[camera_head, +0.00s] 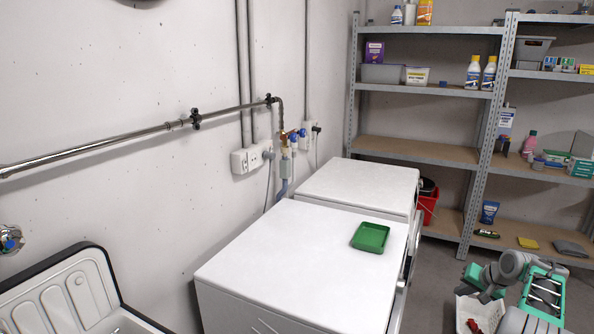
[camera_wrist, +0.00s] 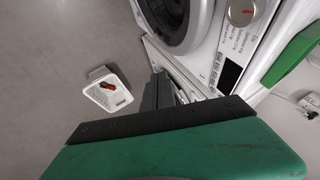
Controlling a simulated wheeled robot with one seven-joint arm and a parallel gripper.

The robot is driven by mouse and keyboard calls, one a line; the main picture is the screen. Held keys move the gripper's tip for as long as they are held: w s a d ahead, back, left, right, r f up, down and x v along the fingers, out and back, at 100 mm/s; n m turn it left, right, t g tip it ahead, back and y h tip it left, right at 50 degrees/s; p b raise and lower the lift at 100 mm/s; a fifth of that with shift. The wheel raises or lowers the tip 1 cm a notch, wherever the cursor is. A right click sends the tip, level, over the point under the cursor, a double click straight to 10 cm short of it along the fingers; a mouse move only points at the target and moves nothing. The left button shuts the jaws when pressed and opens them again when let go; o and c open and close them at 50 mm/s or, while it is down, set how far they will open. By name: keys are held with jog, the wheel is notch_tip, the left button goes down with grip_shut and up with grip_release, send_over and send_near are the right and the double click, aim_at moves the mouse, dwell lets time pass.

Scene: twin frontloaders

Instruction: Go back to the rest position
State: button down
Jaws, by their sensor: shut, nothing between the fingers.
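My arm with its green and grey links is at the lower right of the head view; I cannot make out the fingertips there. In the wrist view the dark fingers of my gripper (camera_wrist: 163,92) are together, with nothing seen between them. They point toward the front of a white frontloader (camera_wrist: 215,50), whose dark round door, knob and panel show at the top. I cannot tell the exact gap to it. In the head view two white frontloaders stand along the wall, the near one (camera_head: 290,265) and the far one (camera_head: 360,185).
A green tray (camera_head: 371,237) lies on the near machine. A white basket (camera_head: 489,310) with something red in it stands on the floor by my arm; the basket also shows in the wrist view (camera_wrist: 122,97). A metal shelf (camera_head: 420,148) and a red bucket (camera_head: 428,206) are behind.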

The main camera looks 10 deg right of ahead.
jog(key=w+a+r+n+g+p, duration=0.1)
jog(key=a+r, duration=0.4)
jog(key=a, duration=0.4)
jog(key=a+r+n+p, duration=0.1)
jog(key=a+r+n, duration=0.1)
jog(key=a+r, duration=0.5)
jog(key=w+a+r+n+g+p, duration=0.1)
jog(key=a+r, duration=0.2)
jog(key=a, duration=0.8)
jog(key=s+a+r+n+g+p, duration=0.1)
jog(key=s+a+r, duration=0.1)
jog(key=s+a, duration=0.55)
jog(key=s+a+r+n+p, duration=0.15)
jog(key=s+a, duration=0.35)
jog(key=a, duration=0.5)
jog(key=s+a+f+n, duration=0.1)
jog(key=s+a, duration=0.1)
jog(key=s, duration=0.4)
jog(key=s+a+f+n+p, duration=0.1)
jog(key=s+a+f, duration=0.1)
jog(key=s, duration=0.4)
jog(key=shift+s+a+f+g, duration=0.15)
jog(key=shift+a+f+g, duration=0.2)
jog(key=shift+a, duration=0.4)
jog(key=shift+r, duration=0.1)
